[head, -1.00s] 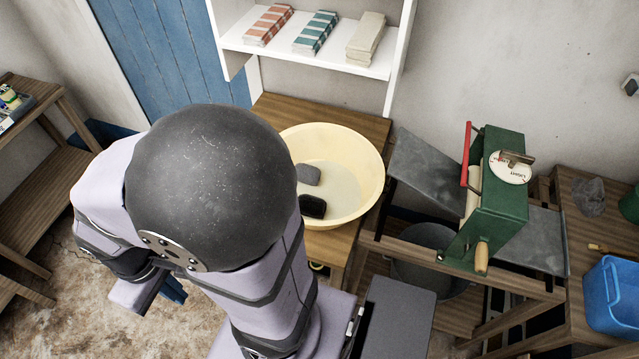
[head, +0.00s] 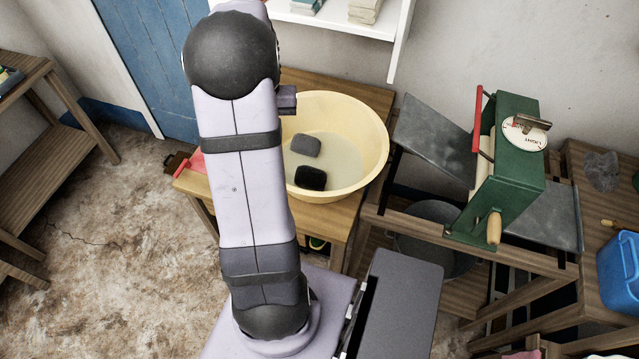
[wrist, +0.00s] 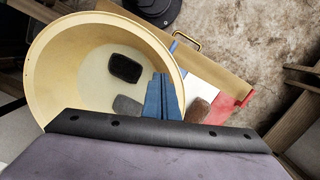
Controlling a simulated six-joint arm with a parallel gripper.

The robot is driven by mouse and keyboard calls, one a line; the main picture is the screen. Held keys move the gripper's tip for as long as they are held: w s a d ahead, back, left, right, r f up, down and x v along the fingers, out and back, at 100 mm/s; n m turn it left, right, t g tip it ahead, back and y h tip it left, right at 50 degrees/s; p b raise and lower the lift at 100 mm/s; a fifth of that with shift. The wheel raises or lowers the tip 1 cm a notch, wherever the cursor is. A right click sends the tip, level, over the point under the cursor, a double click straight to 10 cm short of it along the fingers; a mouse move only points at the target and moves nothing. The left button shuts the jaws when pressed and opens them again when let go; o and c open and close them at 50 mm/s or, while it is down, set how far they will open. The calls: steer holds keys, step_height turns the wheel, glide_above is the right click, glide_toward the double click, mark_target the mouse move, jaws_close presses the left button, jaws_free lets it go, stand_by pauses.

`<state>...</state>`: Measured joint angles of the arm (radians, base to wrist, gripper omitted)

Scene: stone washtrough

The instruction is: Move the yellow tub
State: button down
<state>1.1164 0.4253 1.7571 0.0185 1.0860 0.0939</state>
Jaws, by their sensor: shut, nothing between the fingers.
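The yellow tub (head: 372,140) is a wide, pale yellow round basin standing upright on a wooden table. It holds water, a grey block (head: 306,145) and a black block (head: 311,178). In the wrist view the tub (wrist: 55,55) fills the left, with the black block (wrist: 125,68) and the grey block (wrist: 127,106) inside. My gripper (wrist: 163,80) shows as blue fingers, shut and empty, overlapping the tub's near right side. I cannot tell whether they touch it. In the head view my arm hides the gripper and the tub's left edge.
The wooden table (head: 345,207) also carries a red item (head: 197,162) at its left end. In the wrist view a brown block (wrist: 197,109) lies beside the tub. A green wringer (head: 505,165) stands to the right, a white shelf (head: 340,32) behind. Open floor (head: 120,210) lies left.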

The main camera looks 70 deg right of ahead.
steer(key=s+d+f+m+b, duration=0.1)
steer(key=s+d+m, duration=0.1)
steer(key=s+d, duration=0.2)
steer(key=s+d+f+m, duration=0.2)
steer(key=s+d, duration=0.2)
steer(key=s, duration=0.6)
steer(key=shift+d+f+m+t+y+b, duration=0.15)
steer(key=shift+d+m+t+y+b, duration=0.15)
steer(key=shift+m+b, duration=0.1)
steer(key=shift+a, duration=0.1)
steer(key=p, duration=0.4)
glide_toward(319, 191)
steer(key=f, duration=0.5)
steer(key=shift+w+a, duration=0.1)
steer(key=shift+a, duration=0.3)
steer(key=shift+a+p, duration=0.25)
steer(key=shift+p, duration=0.15)
steer(key=shift+d+f, duration=0.1)
steer(key=shift+f, duration=0.75)
